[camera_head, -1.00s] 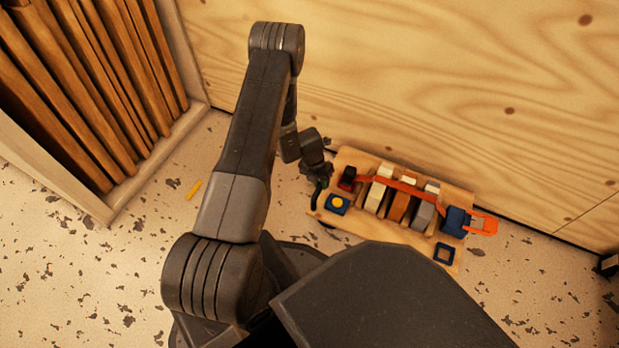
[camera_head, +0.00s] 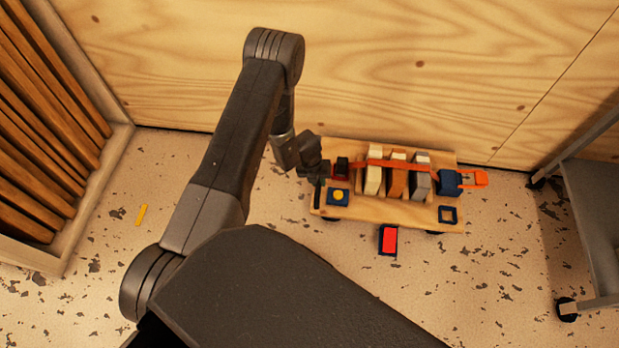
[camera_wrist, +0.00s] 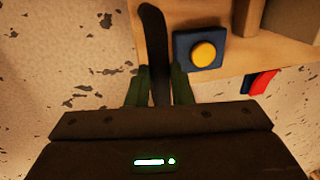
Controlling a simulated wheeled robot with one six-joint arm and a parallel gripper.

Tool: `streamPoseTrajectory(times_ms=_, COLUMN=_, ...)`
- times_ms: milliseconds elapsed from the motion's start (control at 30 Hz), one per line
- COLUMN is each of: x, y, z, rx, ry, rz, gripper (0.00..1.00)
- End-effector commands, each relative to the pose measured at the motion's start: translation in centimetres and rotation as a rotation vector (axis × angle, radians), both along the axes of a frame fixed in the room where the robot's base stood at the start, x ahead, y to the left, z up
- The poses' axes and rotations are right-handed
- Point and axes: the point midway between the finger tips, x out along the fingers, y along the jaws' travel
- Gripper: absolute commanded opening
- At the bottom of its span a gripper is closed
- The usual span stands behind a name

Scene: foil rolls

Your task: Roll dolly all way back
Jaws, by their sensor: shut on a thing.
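The dolly (camera_head: 395,209) is a low wooden board on dark wheels, standing on the floor close to the plywood wall. It carries several upright blocks in white, brown and grey (camera_head: 420,184) under an orange-red strap (camera_head: 385,164). A blue pad with a yellow button (camera_head: 338,197) sits on its left end; the button also shows in the wrist view (camera_wrist: 203,54). My gripper (camera_wrist: 158,88) is shut on a dark bar (camera_wrist: 155,40) at the dolly's left edge, with one green fingertip on each side. In the head view, my wrist partly hides this grip.
A grey wheeled cart (camera_head: 600,215) stands at the right, a rack of wooden slats (camera_head: 45,150) at the left. A yellow strip (camera_head: 141,215) lies on otherwise open floor.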

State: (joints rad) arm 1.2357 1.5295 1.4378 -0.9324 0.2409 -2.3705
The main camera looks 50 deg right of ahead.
Motion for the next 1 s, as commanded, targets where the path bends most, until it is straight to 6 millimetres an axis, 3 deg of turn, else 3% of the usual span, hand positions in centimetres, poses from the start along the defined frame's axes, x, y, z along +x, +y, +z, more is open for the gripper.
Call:
streamPoseTrajectory(times_ms=400, x=-0.5, y=-0.3, z=0.0, rx=-0.001, ry=0.004, rz=-0.003, gripper=0.0)
streamPoseTrajectory(times_ms=433, x=-0.5, y=-0.3, z=0.0, rx=-0.001, ry=0.004, rz=-0.003, gripper=0.22)
streamPoseTrajectory(times_ms=533, x=-0.5, y=-0.3, z=0.0, rx=-0.001, ry=0.004, rz=-0.003, gripper=0.41)
streamPoseTrajectory(times_ms=833, x=-0.4, y=-0.2, z=0.1, rx=0.0, ry=0.002, rz=-0.001, gripper=0.41)
streamPoseTrajectory(times_ms=1000, x=0.0, y=-0.2, z=2.0, rx=-0.002, ry=0.001, rz=0.0, gripper=0.41)
